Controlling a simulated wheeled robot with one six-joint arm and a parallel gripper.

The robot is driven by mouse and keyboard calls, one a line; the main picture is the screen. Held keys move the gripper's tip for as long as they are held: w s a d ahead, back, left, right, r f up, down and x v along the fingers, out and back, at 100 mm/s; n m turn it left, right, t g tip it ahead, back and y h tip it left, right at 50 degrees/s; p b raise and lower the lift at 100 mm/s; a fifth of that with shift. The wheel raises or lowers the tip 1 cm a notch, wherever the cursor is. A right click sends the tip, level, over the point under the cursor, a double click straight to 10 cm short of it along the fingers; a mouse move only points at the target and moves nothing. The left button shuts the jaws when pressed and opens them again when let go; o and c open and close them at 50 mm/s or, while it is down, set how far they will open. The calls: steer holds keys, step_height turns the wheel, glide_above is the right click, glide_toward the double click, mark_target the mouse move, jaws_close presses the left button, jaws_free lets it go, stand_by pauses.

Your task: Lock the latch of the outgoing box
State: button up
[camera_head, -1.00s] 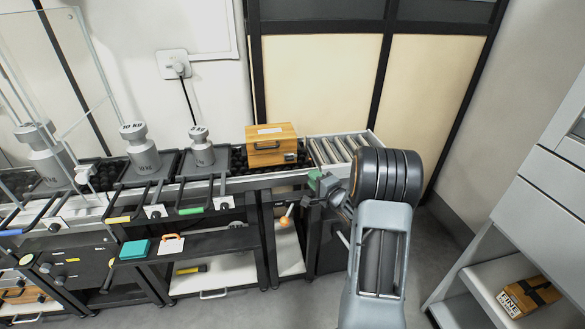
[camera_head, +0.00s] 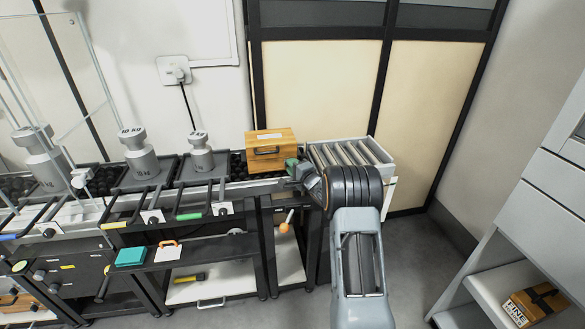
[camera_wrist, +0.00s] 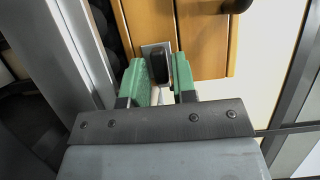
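The wooden box (camera_head: 266,158) stands on the conveyor behind the work shelf, with a dark handle (camera_head: 266,150) on its front. In the wrist view, the box wall (camera_wrist: 205,35) fills the upper middle. A black latch knob (camera_wrist: 158,66) on a small grey plate sits on it, standing along the picture's vertical. My gripper (camera_wrist: 159,80) has its two green fingers apart, one on each side of the knob. Narrow gaps seem to show beside the knob, and I see no firm contact. In the head view, my gripper (camera_head: 293,168) is at the box's lower right front corner and hides the latch.
A roller section (camera_head: 350,153) lies right of the box. Grey weights (camera_head: 140,160) stand on trays to the left. An orange-ended lever (camera_head: 285,226) hangs below the conveyor. Another box (camera_head: 535,303) sits on a shelf at the lower right.

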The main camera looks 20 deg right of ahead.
steer(key=shift+w, duration=0.1)
jaws_close()
